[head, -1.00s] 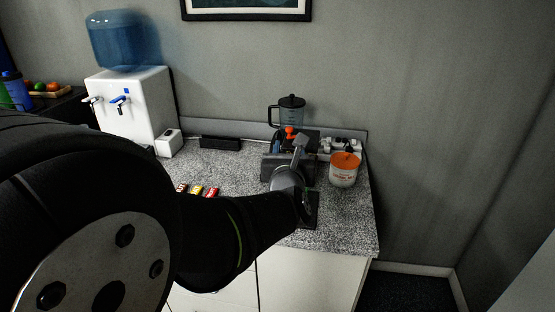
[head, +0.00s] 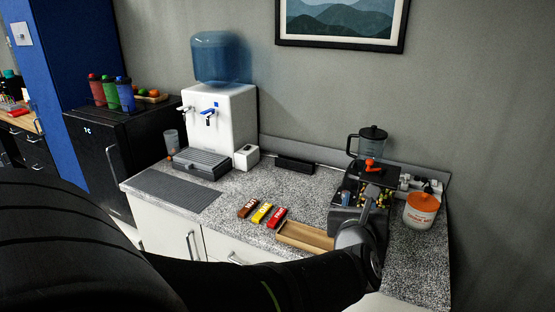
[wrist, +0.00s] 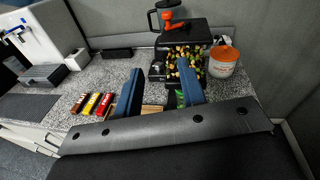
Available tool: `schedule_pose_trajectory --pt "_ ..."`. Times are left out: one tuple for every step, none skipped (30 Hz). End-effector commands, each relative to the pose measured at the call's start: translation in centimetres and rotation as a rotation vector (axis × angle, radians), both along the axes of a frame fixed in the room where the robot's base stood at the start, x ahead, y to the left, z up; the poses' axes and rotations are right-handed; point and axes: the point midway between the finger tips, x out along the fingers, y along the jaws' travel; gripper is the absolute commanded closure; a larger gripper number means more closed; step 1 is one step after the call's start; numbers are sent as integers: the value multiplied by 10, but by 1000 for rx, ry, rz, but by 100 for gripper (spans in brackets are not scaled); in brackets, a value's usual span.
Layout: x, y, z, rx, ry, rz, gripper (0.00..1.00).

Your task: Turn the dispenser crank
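The dispenser is a black box with a clear front full of mixed colourful pieces (wrist: 187,66). It stands on the speckled counter, and the arm partly hides it in the head view (head: 377,197). In the head view my gripper (head: 358,195) is close to the dispenser's front; contact cannot be told.
A blender jug (head: 369,143) stands behind the crank. A white tub with an orange lid (head: 422,209) is right of the dispenser. A wooden tray (head: 305,236) lies in front. Several bars (head: 262,213) and a water cooler (head: 219,118) are to the left.

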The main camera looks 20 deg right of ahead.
Motion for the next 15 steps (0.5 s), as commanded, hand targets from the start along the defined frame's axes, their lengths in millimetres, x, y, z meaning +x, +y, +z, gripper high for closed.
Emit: schedule_pose_trajectory --pt "7 8 -13 -33 101 32 63" --pt "10 12 -22 -64 178 54 63" --pt "14 18 -36 -115 292 87 63" --pt "16 23 -46 -159 383 113 63" --pt "17 26 -56 -208 477 139 63" --pt "17 31 -68 -280 601 175 63" --pt "16 33 -75 -337 692 203 63" --pt "15 35 -82 -397 782 226 63" --pt "13 36 -90 -482 899 259 63" --pt "11 36 -94 -548 985 281 63" --pt "9 36 -97 -617 1070 302 63" --pt "7 35 -99 -713 1180 327 63" --pt "5 33 -99 -788 1262 342 63" --pt "4 31 -98 -865 1342 355 63" --pt "3 29 -95 -971 1444 367 63"
